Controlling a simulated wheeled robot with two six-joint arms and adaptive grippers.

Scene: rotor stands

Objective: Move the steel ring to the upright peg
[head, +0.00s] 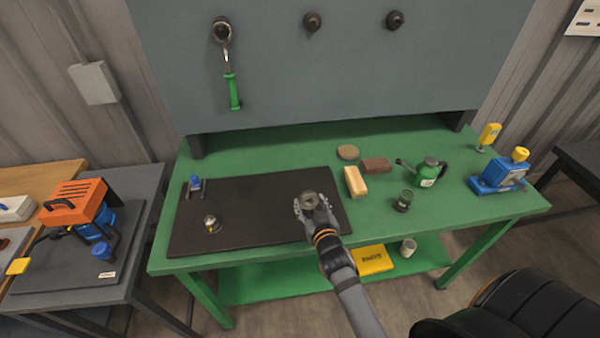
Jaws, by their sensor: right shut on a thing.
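My right gripper (311,205) is over the right part of the dark mat. It is shut on a round grey metal piece, which looks like the steel ring (310,198); its fingers hide part of the sides. A small upright metal peg on a round base (211,223) appears to stand on the left front of the mat, apart from the gripper. A small blue piece in a dark stand (195,184) is at the mat's back left corner. My left gripper is not in view.
The dark mat (260,225) lies on the green bench (400,230), mostly clear between gripper and peg. Right of it are a tan block (355,181), brown block (376,165), dark green jar (404,201), oil can (428,174) and blue tool (500,174).

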